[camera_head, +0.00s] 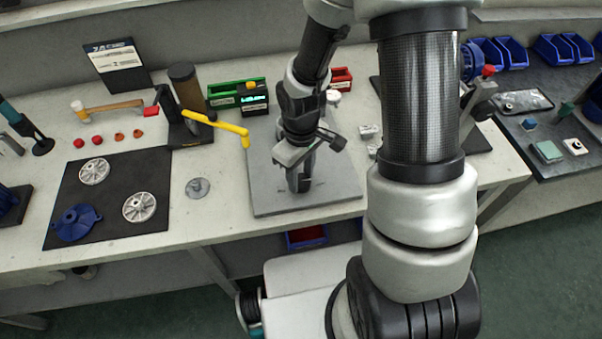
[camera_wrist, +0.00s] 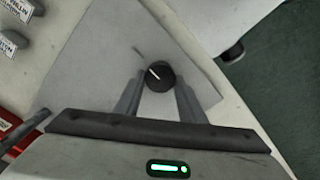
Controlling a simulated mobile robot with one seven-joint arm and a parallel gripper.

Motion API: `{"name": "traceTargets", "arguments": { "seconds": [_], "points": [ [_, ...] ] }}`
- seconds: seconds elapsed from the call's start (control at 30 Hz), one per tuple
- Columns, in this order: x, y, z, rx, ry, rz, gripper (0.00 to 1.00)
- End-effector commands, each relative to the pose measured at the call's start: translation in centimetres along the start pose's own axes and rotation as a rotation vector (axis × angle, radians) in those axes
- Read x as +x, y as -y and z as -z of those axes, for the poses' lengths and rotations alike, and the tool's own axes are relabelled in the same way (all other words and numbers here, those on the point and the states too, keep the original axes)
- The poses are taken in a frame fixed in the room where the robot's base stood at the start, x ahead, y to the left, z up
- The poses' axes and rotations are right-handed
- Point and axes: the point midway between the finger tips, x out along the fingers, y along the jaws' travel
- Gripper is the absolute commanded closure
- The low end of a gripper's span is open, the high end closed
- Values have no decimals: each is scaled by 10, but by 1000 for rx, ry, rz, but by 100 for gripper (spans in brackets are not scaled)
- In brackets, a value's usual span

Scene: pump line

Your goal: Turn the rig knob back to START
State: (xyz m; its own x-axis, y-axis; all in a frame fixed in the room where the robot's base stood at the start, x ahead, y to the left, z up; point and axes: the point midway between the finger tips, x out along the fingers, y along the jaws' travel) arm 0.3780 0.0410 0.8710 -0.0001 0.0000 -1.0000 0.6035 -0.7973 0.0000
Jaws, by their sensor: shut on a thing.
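The rig knob (camera_wrist: 157,76) is a small round black knob with a white pointer line, standing on a grey plate. In the wrist view its pointer line is aimed to the upper left. A faint mark lies on the plate just beyond it; no label is readable. My gripper (camera_wrist: 160,85) has one finger on each side of the knob and is shut on it. In the head view my gripper (camera_head: 300,180) reaches down to the grey plate (camera_head: 338,190), and the knob is hidden behind it.
A yellow crank handle (camera_head: 220,124) stands left of the plate. A box with a lit display (camera_head: 254,99) and a green bin (camera_head: 225,98) are behind. A dark mat (camera_head: 115,175) with wheels lies left. Small labelled blocks (camera_head: 369,131) are right of the plate.

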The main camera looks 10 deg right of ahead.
Motion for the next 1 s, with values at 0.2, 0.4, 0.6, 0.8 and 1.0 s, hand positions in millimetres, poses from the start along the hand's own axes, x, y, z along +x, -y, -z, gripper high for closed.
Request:
{"name": "traceTargets", "arguments": {
  "seconds": [0.2,0.4,0.6,0.8,1.0],
  "points": [
    [0,0,0,-35,-1,-1,86],
    [0,0,0,-41,-1,-1,86],
    [0,0,0,-41,-1,-1,86],
    [0,0,0,-39,0,-1,45],
    [-1,0,0,-38,0,0,45]
  ]
}}
